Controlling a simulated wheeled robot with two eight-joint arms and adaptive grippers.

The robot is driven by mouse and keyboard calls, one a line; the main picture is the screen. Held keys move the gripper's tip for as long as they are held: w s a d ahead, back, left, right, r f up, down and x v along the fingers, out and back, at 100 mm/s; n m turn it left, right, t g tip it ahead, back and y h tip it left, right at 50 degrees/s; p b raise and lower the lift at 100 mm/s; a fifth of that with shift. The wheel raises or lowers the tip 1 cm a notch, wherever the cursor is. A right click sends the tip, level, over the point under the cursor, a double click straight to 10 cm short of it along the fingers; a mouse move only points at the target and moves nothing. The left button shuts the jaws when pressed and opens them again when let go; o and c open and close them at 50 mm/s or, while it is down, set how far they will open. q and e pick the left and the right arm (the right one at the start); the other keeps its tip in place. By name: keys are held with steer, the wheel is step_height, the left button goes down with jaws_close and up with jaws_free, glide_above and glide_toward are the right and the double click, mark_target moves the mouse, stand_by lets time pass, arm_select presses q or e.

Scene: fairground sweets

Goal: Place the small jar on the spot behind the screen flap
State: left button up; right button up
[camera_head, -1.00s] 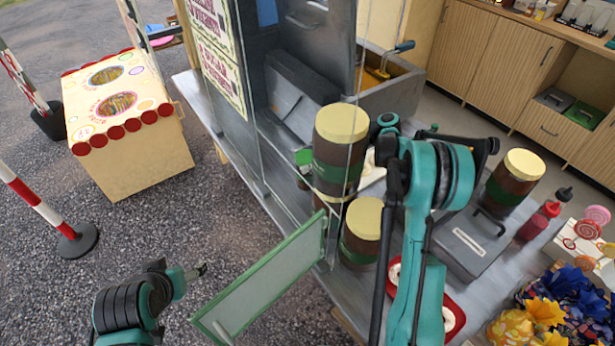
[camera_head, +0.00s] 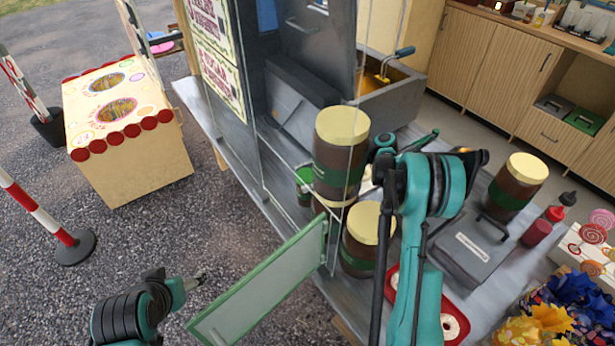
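A small jar with a green top (camera_head: 305,180) shows behind the clear screen, just left of the stacked large jars; its lower part is hard to make out. The green-framed screen flap (camera_head: 258,292) hangs open outward from the counter. My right arm reaches over the counter from the front; its gripper is largely hidden behind its own links and the large jars, so I cannot see its fingers or whether it holds the small jar. My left gripper (camera_head: 192,281) is low at the left, over the gravel, apart from the flap; its fingers are too small to read.
Large brown jars with cream lids stand close by: one stacked high (camera_head: 338,165), one beside it (camera_head: 362,255), one at the right (camera_head: 515,188). A grey box (camera_head: 468,248), a red tray (camera_head: 455,325) and sauce bottles (camera_head: 540,228) occupy the counter's right.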

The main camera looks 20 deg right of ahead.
steer(key=p+v, duration=0.2)
steer(key=v, duration=0.5)
steer(key=shift+d, duration=0.25)
steer(key=shift+r, duration=0.15)
